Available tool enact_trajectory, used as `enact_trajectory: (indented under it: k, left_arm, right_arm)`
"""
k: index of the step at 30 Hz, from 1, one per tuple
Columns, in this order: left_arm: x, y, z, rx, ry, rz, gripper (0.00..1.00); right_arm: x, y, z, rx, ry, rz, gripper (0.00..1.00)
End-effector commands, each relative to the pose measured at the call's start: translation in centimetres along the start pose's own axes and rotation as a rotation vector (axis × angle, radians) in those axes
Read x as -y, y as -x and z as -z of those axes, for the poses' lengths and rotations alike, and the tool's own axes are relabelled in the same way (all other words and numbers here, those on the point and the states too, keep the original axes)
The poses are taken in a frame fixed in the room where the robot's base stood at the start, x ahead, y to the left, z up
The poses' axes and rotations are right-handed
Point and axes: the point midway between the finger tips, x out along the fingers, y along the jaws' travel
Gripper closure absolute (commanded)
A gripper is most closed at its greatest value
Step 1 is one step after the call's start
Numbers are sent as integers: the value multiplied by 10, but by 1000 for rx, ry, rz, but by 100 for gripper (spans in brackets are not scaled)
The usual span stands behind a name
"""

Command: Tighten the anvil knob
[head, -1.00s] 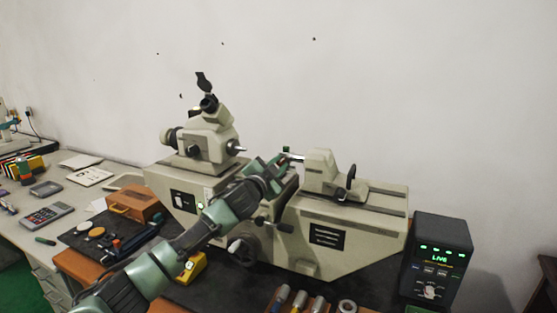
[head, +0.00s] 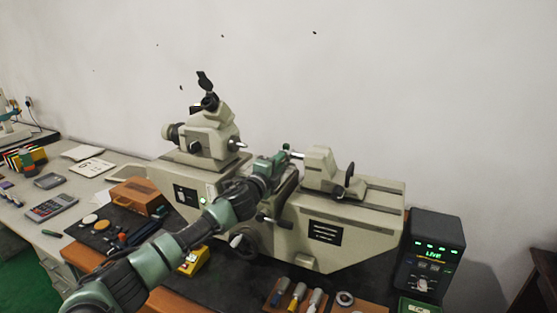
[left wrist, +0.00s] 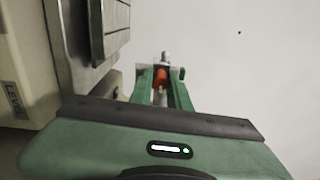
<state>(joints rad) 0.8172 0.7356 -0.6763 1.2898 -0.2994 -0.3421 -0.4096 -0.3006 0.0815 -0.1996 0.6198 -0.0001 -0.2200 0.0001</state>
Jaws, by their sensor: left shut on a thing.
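The measuring machine (head: 320,235) stands on the bench. Its tailstock (head: 318,168) carries a short metal anvil (head: 296,155) pointing left and a black knob (head: 349,175) on its right side. My left gripper (head: 280,160) is over the machine's middle, beside the anvil. In the left wrist view, its two green fingers (left wrist: 162,88) are shut on a small orange-red piece (left wrist: 161,77), with a metal tip beyond it. I cannot tell whether this piece is the anvil knob. The fingers hide part of it. My right gripper is out of view.
A microscope head (head: 212,140) stands left of my left gripper. A lit readout box (head: 432,255) is at the right. Several coloured-handled tools (head: 297,293) lie in front. A wooden box (head: 137,195) and a yellow block (head: 194,262) are at the left.

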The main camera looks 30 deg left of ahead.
Motion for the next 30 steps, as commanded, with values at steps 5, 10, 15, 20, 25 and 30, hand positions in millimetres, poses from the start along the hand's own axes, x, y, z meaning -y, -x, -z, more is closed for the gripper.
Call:
enact_trajectory:
  k: [5, 10, 15, 20, 25, 30]
  left_arm:
    - [-1, 0, 1, -5, -80, -2, 100]
    - [-2, 0, 1, -6, -122, -2, 100]
    - [-3, 0, 1, -6, -136, -2, 100]
    - [-3, 0, 1, -6, -137, -3, 100]
    - [-3, 0, 1, -6, -137, -3, 100]
    - [-3, 0, 1, -5, -136, -2, 61]
  right_arm:
    - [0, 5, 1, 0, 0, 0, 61]
    - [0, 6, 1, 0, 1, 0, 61]
    - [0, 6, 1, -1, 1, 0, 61]
    - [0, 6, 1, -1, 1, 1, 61]
    - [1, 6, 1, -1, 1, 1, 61]
    - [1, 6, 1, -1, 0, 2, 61]
